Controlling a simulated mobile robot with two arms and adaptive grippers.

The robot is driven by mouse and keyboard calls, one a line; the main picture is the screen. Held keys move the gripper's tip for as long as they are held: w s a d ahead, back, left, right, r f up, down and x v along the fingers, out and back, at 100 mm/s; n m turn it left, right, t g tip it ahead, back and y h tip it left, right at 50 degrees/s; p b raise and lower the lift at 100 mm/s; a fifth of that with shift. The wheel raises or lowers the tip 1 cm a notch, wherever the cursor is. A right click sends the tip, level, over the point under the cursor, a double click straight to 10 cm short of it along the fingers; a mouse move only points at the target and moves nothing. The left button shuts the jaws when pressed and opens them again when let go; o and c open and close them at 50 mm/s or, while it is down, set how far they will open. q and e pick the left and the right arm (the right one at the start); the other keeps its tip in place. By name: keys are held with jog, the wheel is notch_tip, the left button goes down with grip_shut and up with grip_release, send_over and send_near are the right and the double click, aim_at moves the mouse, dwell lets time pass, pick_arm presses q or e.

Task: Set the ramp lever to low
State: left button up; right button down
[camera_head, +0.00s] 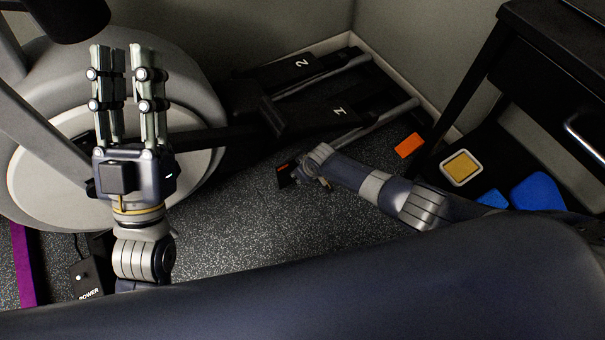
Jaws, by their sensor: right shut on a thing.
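My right gripper (305,175) is low over the floor in front of the pedals, seen from behind and partly covered by its own wrist. It is shut on what I take to be the ramp lever, which the gripper hides. A dark plate (283,173) with a small red-orange mark shows just left of it. My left gripper (127,60) is raised at the left, fingers pointing up the picture with a gap between them, open and empty. It is in front of the exercise machine's pale round housing (30,190).
Pedals marked 1 (325,112) and 2 (290,68) lie behind my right gripper. A black box labelled POWER (88,278) is at lower left. An orange block (408,146), a yellow-and-white pad (461,168) and blue items (538,192) lie right, near a dark drawer unit (545,75).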

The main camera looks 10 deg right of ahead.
pick_arm(q)
jog(key=shift+s+r+t+h, duration=0.3)
jog(key=shift+r, duration=0.05)
pick_arm(e)
jog(key=shift+w+a+r+g, duration=0.1)
jog(key=shift+w+a+g, duration=0.05)
jog(key=shift+w+g, duration=0.25)
jog(key=c, duration=1.4)
grip_release()
jog(key=shift+c, duration=0.2)
jog(key=v, duration=1.2)
jog(key=shift+s+a, duration=0.1)
